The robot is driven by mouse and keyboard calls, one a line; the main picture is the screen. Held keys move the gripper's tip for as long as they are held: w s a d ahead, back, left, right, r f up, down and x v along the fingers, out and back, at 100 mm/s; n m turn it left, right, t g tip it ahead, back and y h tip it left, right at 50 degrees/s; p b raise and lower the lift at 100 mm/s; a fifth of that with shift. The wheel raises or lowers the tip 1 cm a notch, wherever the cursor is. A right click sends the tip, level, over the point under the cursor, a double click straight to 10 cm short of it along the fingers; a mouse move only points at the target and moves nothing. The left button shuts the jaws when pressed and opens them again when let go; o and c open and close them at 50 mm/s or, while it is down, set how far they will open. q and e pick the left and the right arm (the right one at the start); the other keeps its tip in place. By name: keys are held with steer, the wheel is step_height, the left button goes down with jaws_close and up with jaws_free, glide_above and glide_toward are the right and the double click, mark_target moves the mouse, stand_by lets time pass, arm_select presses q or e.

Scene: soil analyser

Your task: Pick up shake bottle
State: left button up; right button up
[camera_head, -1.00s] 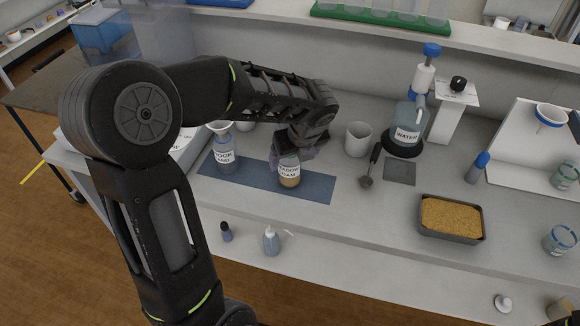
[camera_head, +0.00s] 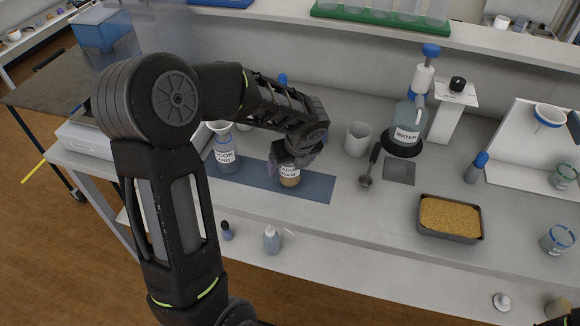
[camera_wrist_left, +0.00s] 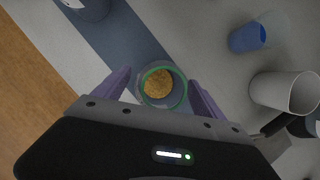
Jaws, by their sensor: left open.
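A small bottle with brown soil inside and a white label, partly readable as loam (camera_head: 289,179), stands upright on the blue mat (camera_head: 317,187). In the left wrist view the same bottle (camera_wrist_left: 160,88) shows from above, with a green ring at its open top. My left gripper (camera_head: 292,163) is directly over it and hides its upper part. In the left wrist view my left gripper (camera_wrist_left: 161,93) is open, with one purple finger on each side of the bottle. I cannot tell whether either finger touches it. My right gripper is not clearly in view.
A second labelled bottle (camera_head: 224,153) with a funnel stands on the mat's left part. A white cup (camera_head: 358,139), a scoop (camera_head: 367,175), a water dispenser (camera_head: 407,122) and a tray of soil (camera_head: 450,217) are to the right. Small dropper bottles (camera_head: 271,240) stand nearer.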

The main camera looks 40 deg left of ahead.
arm_select(q)
steer(key=c, duration=1.5)
